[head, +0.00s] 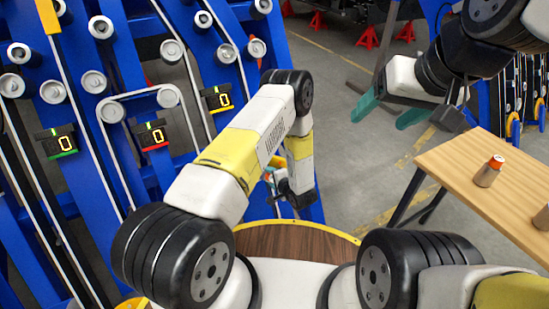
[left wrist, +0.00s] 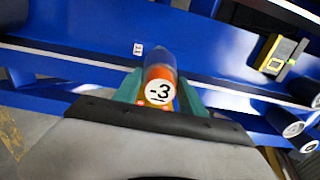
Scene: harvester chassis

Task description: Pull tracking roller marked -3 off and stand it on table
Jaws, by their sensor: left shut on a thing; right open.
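The tracking roller marked -3 (left wrist: 160,88) shows its white end face with an orange body in the left wrist view. My left gripper (left wrist: 159,97) is shut on it, with a teal finger on each side. Its far end points at a blue chassis beam (left wrist: 90,62); I cannot tell whether it touches. In the head view my left gripper (head: 274,180) is low beside the blue frame, mostly hidden by my arm. My right gripper (head: 388,110) is open and empty, above the floor left of the wooden table (head: 455,165).
On the table stand an orange-topped roller (head: 489,171) and another object (head: 542,217) at the right edge. The blue chassis (head: 110,185) carries several rollers, belts and displays reading 0 (head: 154,136). The table's left part is bare. Red stands (head: 368,37) are on the floor behind.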

